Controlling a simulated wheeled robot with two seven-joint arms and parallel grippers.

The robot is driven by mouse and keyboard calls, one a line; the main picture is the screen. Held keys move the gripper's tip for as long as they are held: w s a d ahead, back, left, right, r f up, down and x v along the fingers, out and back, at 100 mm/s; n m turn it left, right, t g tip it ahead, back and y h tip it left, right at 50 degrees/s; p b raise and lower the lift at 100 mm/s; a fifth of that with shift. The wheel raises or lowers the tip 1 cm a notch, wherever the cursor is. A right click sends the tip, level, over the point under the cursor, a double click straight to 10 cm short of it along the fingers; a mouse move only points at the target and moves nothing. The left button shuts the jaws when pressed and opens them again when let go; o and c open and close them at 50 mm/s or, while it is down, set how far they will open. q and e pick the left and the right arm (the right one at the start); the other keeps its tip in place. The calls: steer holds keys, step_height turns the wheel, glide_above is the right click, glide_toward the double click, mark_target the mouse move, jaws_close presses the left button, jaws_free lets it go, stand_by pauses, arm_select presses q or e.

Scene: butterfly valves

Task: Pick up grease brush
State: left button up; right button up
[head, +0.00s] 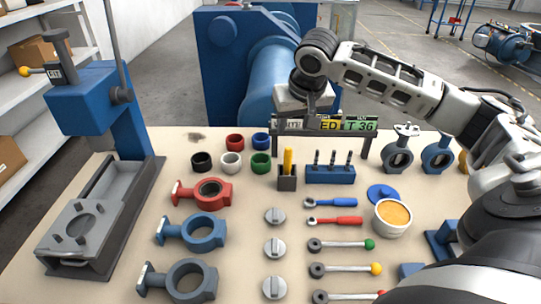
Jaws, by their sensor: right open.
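A brush with a yellow handle (288,160), which looks like the grease brush, stands upright in a small dark holder (287,183) near the middle of the table. Its lower end is hidden in the holder. My right gripper (309,112) hangs above and behind it at the far edge of the table, near the sign rack. It is open and apart from the brush. Its fingertips are hard to make out against the rack. My left gripper is not in view.
A sign rack (366,147) stands behind the brush. A blue block with several dark tools (330,175) is close on its right, and a green ring (261,163) on its left. A white tub of orange grease (392,217), wrenches, discs and valve bodies (205,232) lie nearer.

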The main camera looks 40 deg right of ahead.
glide_above(289, 150)
steer(key=s, duration=0.2)
steer(key=f, duration=0.4)
steer(key=shift+a+f, duration=0.35)
steer(key=x, duration=0.4)
steer(key=shift+f, duration=0.1)
steer(key=shift+w+d+f, duration=0.1)
steer(key=shift+w+f, duration=0.05)
steer(key=shift+f, duration=0.25)
steer(key=x, duration=0.5)
jaws_close()
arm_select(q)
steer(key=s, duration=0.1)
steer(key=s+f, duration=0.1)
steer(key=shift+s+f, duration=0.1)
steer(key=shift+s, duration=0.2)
